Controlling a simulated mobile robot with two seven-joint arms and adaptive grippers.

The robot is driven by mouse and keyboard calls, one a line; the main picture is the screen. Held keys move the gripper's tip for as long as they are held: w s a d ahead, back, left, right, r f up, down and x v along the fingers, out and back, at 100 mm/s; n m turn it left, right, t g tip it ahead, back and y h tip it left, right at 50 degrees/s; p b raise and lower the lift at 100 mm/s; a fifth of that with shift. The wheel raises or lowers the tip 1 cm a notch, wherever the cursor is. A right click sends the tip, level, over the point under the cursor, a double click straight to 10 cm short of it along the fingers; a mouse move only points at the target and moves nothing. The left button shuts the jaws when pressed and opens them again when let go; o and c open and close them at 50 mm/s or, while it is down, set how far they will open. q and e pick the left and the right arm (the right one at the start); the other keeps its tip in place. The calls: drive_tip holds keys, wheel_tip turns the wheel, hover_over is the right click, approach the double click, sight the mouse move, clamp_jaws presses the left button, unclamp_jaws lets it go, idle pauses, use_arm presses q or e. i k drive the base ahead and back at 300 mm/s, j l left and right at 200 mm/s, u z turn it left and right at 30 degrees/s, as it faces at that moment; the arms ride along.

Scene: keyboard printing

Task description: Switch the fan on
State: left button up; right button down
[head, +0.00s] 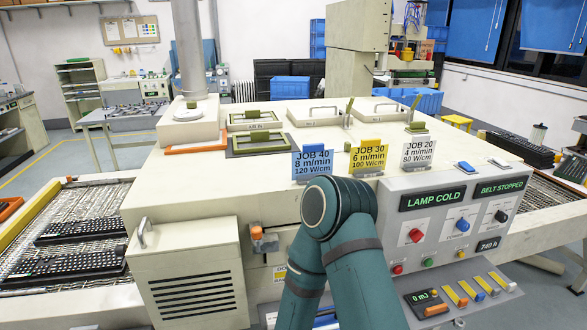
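A cream machine's sloped control panel (440,205) stands right of centre. It carries a red knob (416,235), a blue knob (462,225) and a black knob (501,216) on small white plates. The plate labels are too small to read, so I cannot tell which control is for the fan. The displays read "LAMP COLD" (432,198) and "BELT STOPPED" (500,187). No fan is clearly identifiable. Neither gripper is in view; only my bent teal arm shows at bottom centre.
Job cards (312,163) stand on the machine top. Black keyboards (77,266) lie on the left mesh belt (90,208). A small unit (425,303) reading "0 mJ" sits below the panel beside coloured strips. An orange-topped handle (258,233) is on the machine's front.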

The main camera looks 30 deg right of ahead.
sight(463, 164)
drive_tip(key=l+z, duration=0.1)
drive_tip(key=z, duration=1.85)
